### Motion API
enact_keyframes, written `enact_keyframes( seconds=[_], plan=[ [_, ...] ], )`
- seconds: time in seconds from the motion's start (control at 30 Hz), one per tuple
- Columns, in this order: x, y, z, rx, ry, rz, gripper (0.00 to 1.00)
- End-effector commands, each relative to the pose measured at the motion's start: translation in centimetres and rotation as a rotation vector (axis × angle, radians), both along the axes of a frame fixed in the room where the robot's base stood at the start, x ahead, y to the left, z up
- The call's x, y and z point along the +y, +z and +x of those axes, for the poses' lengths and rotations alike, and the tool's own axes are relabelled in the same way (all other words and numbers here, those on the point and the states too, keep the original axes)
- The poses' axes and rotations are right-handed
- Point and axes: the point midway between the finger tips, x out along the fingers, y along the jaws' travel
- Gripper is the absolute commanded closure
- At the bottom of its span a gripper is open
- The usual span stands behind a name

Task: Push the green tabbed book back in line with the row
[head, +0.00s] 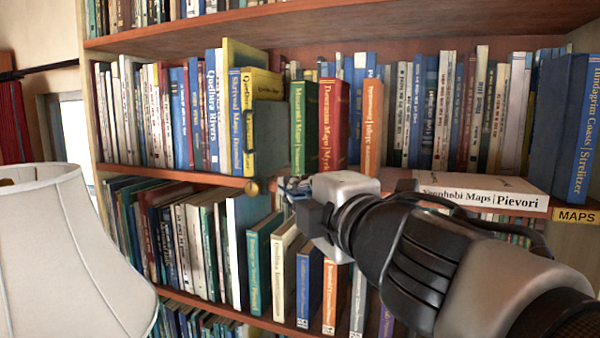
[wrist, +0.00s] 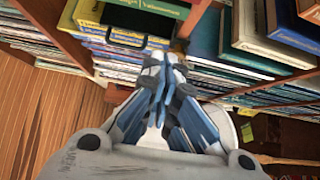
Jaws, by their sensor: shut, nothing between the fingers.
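A green book (head: 303,125) with pale lettering stands on the middle shelf, left of a red book (head: 333,125). Its spine comes forward of the slim books behind. No tab shows clearly on it. A green cover (wrist: 150,8) with pale lettering shows at the top of the wrist view; I cannot tell whether it is the same book. My gripper (head: 290,187) is in front of the middle shelf's edge, below the green book and apart from it. In the wrist view its fingers (wrist: 163,68) are together and empty.
A dark upright block (head: 271,138) stands left of the green book, beside yellow books (head: 262,84). An orange book (head: 372,125) stands right of the red one. A white book (head: 482,191) lies flat farther right. A lamp shade (head: 70,255) fills the lower left.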

Motion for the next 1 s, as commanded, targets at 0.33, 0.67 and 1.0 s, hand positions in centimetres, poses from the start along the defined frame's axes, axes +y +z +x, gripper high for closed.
enact_keyframes(
  seconds=[0.33, 0.67, 1.0],
  plan=[
    [3.2, -0.3, 6.8, 0.003, 0.000, 0.002, 1.00],
    [1.6, 0.0, 10.1, 0.001, -0.004, 0.002, 1.00],
    [1.5, 0.0, 10.2, 0.001, -0.003, 0.002, 1.00]
  ],
)
